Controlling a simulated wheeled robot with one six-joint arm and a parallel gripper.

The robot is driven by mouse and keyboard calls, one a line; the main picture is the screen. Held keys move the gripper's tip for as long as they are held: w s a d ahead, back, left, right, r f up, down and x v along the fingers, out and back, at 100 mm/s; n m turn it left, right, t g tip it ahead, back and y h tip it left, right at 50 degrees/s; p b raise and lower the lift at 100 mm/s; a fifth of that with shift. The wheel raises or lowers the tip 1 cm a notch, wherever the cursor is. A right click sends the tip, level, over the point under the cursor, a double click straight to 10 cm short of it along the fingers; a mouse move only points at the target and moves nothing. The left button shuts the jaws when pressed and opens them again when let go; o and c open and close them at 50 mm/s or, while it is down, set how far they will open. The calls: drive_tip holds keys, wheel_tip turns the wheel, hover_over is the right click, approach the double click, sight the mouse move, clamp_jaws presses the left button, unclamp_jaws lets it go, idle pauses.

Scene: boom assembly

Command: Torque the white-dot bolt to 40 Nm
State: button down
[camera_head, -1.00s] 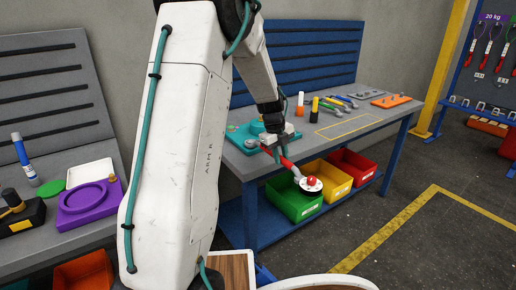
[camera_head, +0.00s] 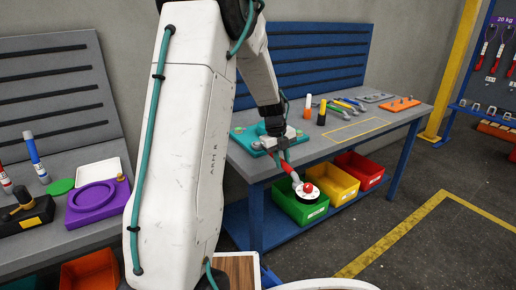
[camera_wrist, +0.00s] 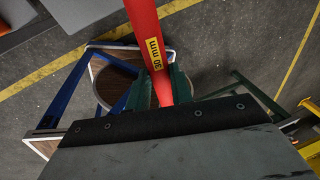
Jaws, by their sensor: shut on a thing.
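My gripper (camera_head: 283,157) is shut on a red-handled tool (camera_head: 307,190), in front of the near edge of the right workbench. In the wrist view the red shaft (camera_wrist: 144,25) passes between my green fingers (camera_wrist: 160,90) and bears a yellow "30 mm" label (camera_wrist: 154,54). A teal fixture (camera_head: 243,135) lies on the workbench just behind and left of my gripper, partly hidden by my arm. I cannot make out a bolt with a white dot.
The right workbench (camera_head: 385,125) holds several hand tools, an orange tray (camera_head: 400,104) and a yellow-outlined clear area. Green (camera_head: 290,207), yellow (camera_head: 333,184) and red (camera_head: 360,168) bins sit below. A purple fixture (camera_head: 98,203) lies on the left bench. Open floor lies right.

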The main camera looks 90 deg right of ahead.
drive_tip(key=shift+w, duration=0.1)
drive_tip(key=shift+w+a+m, duration=0.2)
drive_tip(key=shift+w+m, duration=0.2)
drive_tip(key=shift+w, duration=0.25)
drive_tip(key=shift+w+a+m, duration=0.2)
drive_tip(key=shift+w+m, duration=0.2)
drive_tip(key=shift+w, duration=0.25)
drive_tip(key=shift+w, duration=0.1)
drive_tip(key=shift+w+a+m+y, duration=0.15)
drive_tip(key=shift+w+m, duration=0.25)
drive_tip(key=shift+w, duration=0.25)
drive_tip(key=shift+w+a+m+y, duration=0.15)
drive_tip(key=shift+w+m, duration=0.25)
drive_tip(key=shift+w, duration=0.25)
drive_tip(key=shift+d, duration=0.1)
drive_tip(key=shift+s, duration=0.1)
drive_tip(key=shift+s+d+n, duration=0.1)
drive_tip(key=shift+s+n, duration=0.5)
drive_tip(key=shift+s, duration=0.2)
drive_tip(key=shift+r, duration=0.15)
